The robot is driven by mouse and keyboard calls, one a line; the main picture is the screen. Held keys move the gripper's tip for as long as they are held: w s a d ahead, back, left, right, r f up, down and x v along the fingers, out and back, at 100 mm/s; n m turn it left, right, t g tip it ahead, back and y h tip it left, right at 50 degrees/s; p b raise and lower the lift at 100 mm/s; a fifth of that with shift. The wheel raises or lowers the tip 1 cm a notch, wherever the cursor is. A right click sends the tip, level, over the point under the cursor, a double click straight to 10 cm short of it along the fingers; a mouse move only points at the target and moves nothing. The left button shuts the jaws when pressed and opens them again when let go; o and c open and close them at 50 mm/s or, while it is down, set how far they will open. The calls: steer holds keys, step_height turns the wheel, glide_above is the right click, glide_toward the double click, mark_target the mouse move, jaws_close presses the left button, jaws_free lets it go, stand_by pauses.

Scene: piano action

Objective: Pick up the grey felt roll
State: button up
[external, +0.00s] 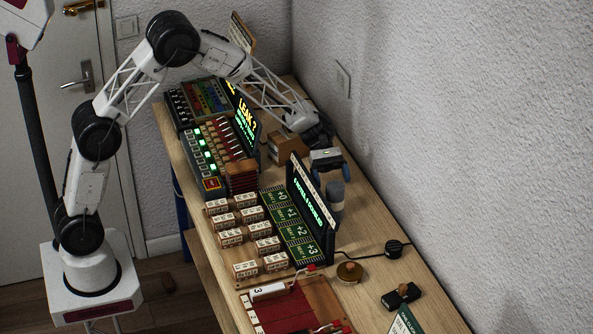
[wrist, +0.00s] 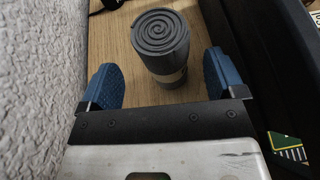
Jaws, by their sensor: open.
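The grey felt roll (wrist: 160,42) stands upright on the wooden table in the wrist view, its spiral end facing up and a pale band around its lower part. In the external view the grey roll (external: 335,200) stands behind the green-lit display panel. My gripper (wrist: 160,85) is open, with one blue fingertip on each side of the roll in the picture. The roll is in front of and between the fingers, and nothing is held. In the external view my gripper (external: 328,162) is just above and behind the roll.
The textured wall (wrist: 40,80) is close on the left in the wrist view. The dark back of the display panel (wrist: 262,60) is close on the right. In the external view, a wooden block (external: 287,148), a round brass item (external: 349,272) and a black cable stand nearby.

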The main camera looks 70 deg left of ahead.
mark_target(338, 202)
steer(key=shift+d, duration=0.1)
steer(key=shift+x, duration=2.55)
steer(key=shift+s+f, duration=0.15)
steer(key=shift+c, duration=0.2)
steer(key=c, duration=1)
